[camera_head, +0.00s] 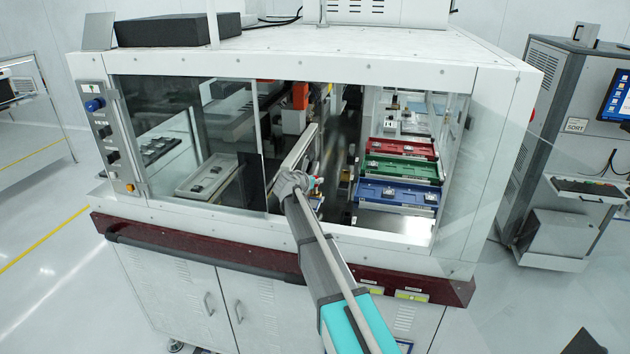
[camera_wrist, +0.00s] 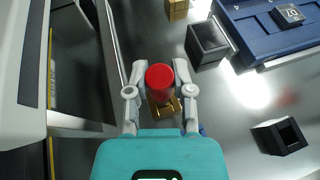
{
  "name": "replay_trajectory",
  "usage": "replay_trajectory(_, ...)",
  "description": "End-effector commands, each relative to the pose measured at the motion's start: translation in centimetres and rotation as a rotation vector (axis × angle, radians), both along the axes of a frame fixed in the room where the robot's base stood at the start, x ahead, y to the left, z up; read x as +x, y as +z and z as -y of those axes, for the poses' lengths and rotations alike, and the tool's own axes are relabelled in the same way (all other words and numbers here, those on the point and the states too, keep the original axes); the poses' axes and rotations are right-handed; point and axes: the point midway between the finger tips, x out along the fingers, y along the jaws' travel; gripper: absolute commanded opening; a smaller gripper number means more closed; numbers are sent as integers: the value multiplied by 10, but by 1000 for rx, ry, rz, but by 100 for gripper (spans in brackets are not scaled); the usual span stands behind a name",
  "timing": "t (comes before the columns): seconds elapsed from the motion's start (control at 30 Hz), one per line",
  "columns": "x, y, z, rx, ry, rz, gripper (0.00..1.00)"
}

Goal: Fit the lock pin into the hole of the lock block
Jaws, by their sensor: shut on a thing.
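A red round-topped piece, which I take to be the lock pin (camera_wrist: 160,80), sits between the fingertips of my gripper (camera_wrist: 160,75) in the wrist view. My gripper is shut on it. I see its top end; its lower end is hidden beneath. A brass-coloured block (camera_wrist: 166,108), probably the lock block, shows partly behind and just below the red piece. Its hole is hidden, and I cannot tell whether the pin is in it or above it. In the head view my gripper (camera_head: 307,184) reaches through the machine's front opening, with little of the pin distinguishable.
A dark hollow block (camera_wrist: 207,42) stands close at the upper right, another (camera_wrist: 280,136) at the lower right. A second brass piece (camera_wrist: 178,9) is at the top.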

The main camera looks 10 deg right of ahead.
Motion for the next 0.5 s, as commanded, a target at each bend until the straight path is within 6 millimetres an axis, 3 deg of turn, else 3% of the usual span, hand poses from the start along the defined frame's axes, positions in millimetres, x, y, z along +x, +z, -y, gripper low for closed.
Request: replay_trajectory(0.5,0,-10,0,0,0,0,0)
